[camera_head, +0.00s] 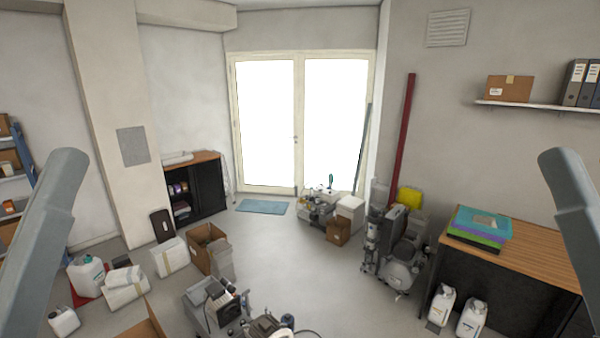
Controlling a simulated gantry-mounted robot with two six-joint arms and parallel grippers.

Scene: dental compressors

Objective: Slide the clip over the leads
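I cannot make out the clip or the leads in this view. Compressor machines stand on the floor: one (398,268) right of centre, one (212,310) at the bottom centre-left, and one (318,208) near the glass doors. Any leads on them are too small to tell. Only grey links of my two arms show, at the left and right edges. Neither gripper is in view.
Boxes (203,243) and containers (88,276) crowd the left floor. A dark cabinet (206,195) stands behind. The central floor (290,265) is clear.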

